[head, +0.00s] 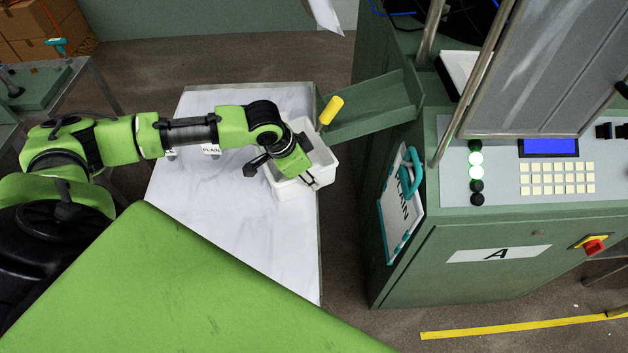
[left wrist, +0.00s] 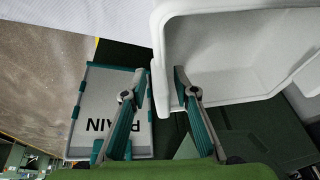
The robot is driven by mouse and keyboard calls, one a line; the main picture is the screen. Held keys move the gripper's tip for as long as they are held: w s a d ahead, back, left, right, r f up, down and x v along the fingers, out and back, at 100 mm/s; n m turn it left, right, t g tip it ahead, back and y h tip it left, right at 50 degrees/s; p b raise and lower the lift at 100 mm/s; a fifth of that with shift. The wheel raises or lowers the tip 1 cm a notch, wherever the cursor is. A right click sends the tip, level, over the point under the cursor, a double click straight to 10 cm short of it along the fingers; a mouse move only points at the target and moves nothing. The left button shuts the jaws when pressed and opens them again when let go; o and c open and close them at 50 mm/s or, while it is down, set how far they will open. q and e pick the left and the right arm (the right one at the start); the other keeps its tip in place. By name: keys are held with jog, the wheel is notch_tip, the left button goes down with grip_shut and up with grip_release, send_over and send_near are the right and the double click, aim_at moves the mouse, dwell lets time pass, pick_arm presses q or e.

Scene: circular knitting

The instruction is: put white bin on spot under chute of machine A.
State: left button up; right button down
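The white bin (head: 325,160) is an open, empty box at the right edge of the white table, just below and left of the lower end of the green chute (head: 375,105) of machine A (head: 480,255). It fills the upper right of the left wrist view (left wrist: 235,55). My left gripper (head: 312,182) is at the bin's near side. The spot itself cannot be made out. My right gripper is out of view.
A teal-framed board (head: 402,205) hangs on the machine's side, close to the gripper. A yellow cylinder (head: 332,110) is at the chute's lower end. The white table top (head: 235,225) has free room left of the bin. Cardboard boxes (head: 45,30) stand at back left.

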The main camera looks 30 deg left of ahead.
pick_arm(q)
jog(key=v, duration=0.8)
jog(key=shift+b, duration=0.3)
